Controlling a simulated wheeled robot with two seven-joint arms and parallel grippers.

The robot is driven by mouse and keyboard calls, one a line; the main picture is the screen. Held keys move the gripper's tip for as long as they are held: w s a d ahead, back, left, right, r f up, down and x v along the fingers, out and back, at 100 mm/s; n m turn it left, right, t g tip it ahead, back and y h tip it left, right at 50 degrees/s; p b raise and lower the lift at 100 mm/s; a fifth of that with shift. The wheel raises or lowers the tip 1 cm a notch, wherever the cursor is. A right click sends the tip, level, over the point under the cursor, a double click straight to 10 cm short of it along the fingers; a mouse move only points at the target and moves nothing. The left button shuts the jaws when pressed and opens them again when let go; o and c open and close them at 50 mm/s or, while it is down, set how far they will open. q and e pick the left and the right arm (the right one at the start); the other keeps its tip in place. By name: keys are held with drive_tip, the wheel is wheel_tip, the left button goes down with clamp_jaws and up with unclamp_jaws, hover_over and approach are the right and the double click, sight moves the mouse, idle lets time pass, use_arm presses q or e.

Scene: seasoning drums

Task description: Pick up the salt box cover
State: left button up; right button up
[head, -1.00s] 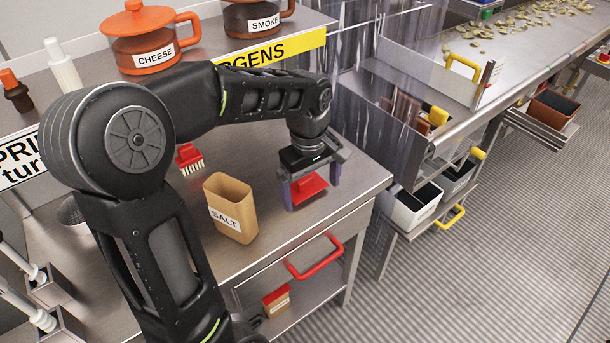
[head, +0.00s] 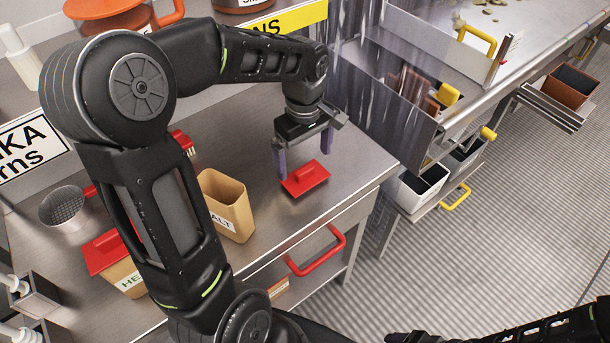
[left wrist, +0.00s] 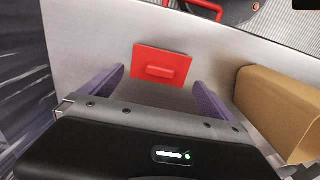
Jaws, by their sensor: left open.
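The red salt box cover (head: 305,180) lies flat on the steel table, its raised handle on top. It also shows in the left wrist view (left wrist: 162,66), ahead of and between the fingers. The tan salt box (head: 232,205) stands open on the table to the left of the cover; part of it shows in the left wrist view (left wrist: 280,105). My left gripper (head: 304,164) is open and empty above the cover, purple fingers spread to either side of the handle. My right arm shows at the bottom right of the head view; its fingers are not visible.
A red-lidded box (head: 110,255) and a mesh cup (head: 64,206) stand at the left. A red brush (head: 182,143) lies behind the salt box. A red drawer handle (head: 318,255) juts from the table front. Table around the cover is clear.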

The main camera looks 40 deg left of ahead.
sight(305, 169)
use_arm(q)
drive_tip(key=shift+f, duration=0.15)
wheel_tip(305, 169, down, 5)
drive_tip(key=shift+d+f+p, duration=0.1)
drive_tip(key=shift+p, duration=0.55)
drive_tip(key=shift+c, duration=0.2)
drive_tip(key=c, duration=1.4)
drive_tip(key=shift+o, duration=0.2)
drive_tip(key=shift+r+b, duration=0.6)
drive_tip(key=shift+r, duration=4.5)
